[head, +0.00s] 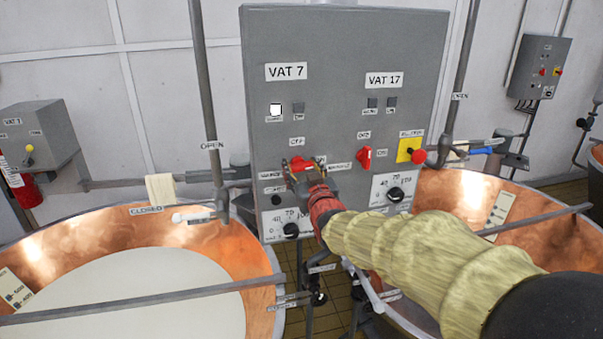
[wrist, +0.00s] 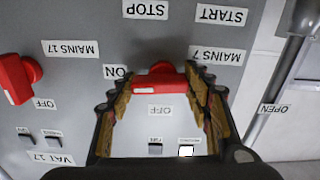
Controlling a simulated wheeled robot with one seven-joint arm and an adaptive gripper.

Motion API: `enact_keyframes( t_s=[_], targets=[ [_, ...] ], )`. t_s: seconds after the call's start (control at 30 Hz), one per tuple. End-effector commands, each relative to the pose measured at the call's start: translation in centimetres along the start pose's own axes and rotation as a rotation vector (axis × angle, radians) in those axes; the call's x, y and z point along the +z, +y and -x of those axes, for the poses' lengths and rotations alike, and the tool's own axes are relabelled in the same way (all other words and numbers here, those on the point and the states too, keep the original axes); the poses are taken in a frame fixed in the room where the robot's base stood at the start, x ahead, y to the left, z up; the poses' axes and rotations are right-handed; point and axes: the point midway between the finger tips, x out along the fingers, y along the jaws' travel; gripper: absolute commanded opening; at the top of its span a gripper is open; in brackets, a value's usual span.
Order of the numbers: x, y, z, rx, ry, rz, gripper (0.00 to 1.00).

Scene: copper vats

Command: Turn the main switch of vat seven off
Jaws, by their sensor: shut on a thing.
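The red main switch of vat seven (wrist: 158,80) sits on the grey panel (head: 345,40), under the VAT 7 label (head: 286,71). My gripper (head: 303,168) is at the panel and shut on this switch, with one finger on each side in the wrist view (wrist: 155,88). There the picture is upside down; the red handle looks roughly level, with the ON label (wrist: 117,72) at its left and the OFF label (wrist: 160,110) below. The handle's exact angle is partly hidden by my fingers. A white lamp (head: 276,109) is lit under the VAT 7 label.
Dials (head: 291,230) sit below. Copper vats (head: 245,250) with pipes and bars flank the panel.

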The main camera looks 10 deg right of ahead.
Motion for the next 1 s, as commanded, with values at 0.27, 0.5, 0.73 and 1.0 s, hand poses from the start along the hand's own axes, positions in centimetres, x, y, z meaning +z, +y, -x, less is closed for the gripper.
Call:
enact_keyframes(
  t_s=[0.27,0.5,0.73,1.0],
  targets=[
    [0.54,-0.12,0.02,0.001,0.005,0.22,0.24],
    [0.43,-0.19,0.0,0.001,0.005,0.448,0.24],
    [0.3,-0.27,0.0,0.001,0.003,0.666,0.24],
    [0.13,-0.37,-0.02,0.001,0.002,0.923,0.24]
  ],
)
